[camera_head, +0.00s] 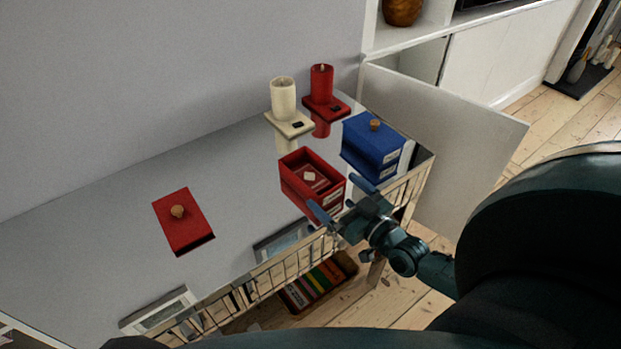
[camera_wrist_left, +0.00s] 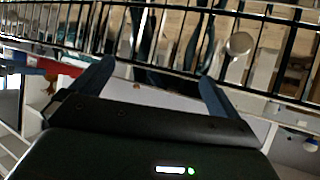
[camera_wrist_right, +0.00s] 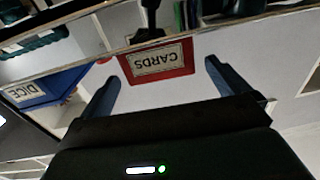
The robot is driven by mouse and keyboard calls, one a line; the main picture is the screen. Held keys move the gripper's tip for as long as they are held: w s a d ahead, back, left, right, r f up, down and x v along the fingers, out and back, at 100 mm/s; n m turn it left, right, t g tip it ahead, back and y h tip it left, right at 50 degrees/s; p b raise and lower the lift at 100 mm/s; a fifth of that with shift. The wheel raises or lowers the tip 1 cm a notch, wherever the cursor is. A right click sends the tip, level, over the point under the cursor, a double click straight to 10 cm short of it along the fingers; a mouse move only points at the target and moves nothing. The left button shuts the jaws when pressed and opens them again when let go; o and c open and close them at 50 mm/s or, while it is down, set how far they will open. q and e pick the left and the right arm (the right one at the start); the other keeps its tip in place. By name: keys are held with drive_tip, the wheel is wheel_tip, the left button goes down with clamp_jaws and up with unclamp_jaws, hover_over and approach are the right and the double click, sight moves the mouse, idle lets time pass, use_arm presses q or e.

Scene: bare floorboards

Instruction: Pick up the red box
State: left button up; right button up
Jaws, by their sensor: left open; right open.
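The red box (camera_head: 295,185) stands without its lid near the front right edge of the reflective tabletop. Red contents with a small white piece on top show inside. Its front bears a CARDS label in the right wrist view (camera_wrist_right: 158,64). The red lid (camera_head: 183,222) with a cork knob lies apart to the left. My right gripper (camera_head: 341,198) is open at the box's front side, one finger toward each side; contact cannot be told. My left gripper (camera_wrist_left: 155,75) is open and empty near a metal railing, outside the head view.
A closed blue box (camera_head: 372,145), labelled DICE in the right wrist view, stands right of the red box. A cream candle (camera_head: 283,97) and a red candle (camera_head: 321,82) on holders stand behind. A railing (camera_head: 270,277) borders the front. The table's left is mostly clear.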

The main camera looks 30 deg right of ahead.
sight(318, 184)
drive_tip(key=shift+w+a, duration=0.25)
drive_tip(key=shift+w, duration=1.45)
drive_tip(key=shift+w+a, duration=0.2)
drive_tip(key=shift+w, duration=1.5)
drive_tip(key=shift+c, duration=0.2)
drive_tip(key=shift+r, duration=0.1)
drive_tip(key=c, duration=1)
